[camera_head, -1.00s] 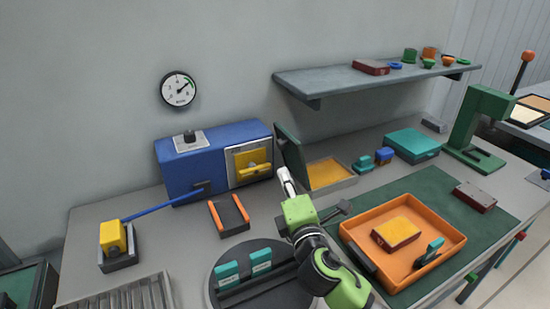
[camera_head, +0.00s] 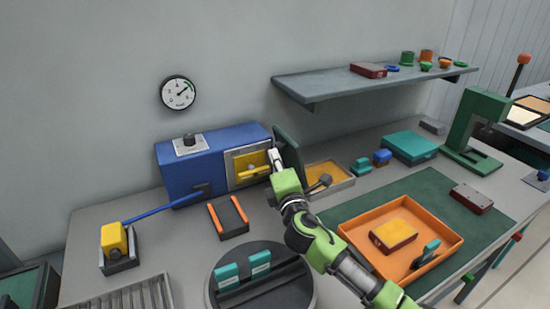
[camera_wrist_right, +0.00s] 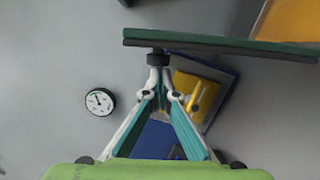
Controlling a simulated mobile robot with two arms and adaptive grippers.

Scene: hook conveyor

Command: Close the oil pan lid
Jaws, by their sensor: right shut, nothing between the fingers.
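The oil pan (camera_head: 343,184) is a shallow grey tray with a yellow inside, on the table against the wall. Its dark green lid (camera_head: 289,148) stands raised, nearly upright, at the pan's left edge. In the right wrist view the lid (camera_wrist_right: 235,46) shows edge-on across the top, with a dark knob (camera_wrist_right: 156,58) under it. My right gripper (camera_head: 275,155) is shut and empty on the lid's left side, away from the pan. In the wrist view its fingertips (camera_wrist_right: 158,68) are at the knob; I cannot tell whether they touch. My left gripper is not in view.
A blue machine (camera_head: 200,167) with a yellow-handled panel stands close left of the gripper. A wall shelf (camera_head: 345,82) hangs above. An orange tray (camera_head: 362,252) and a round dark turntable (camera_head: 291,287) lie in front. Teal and blue parts sit right of the pan.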

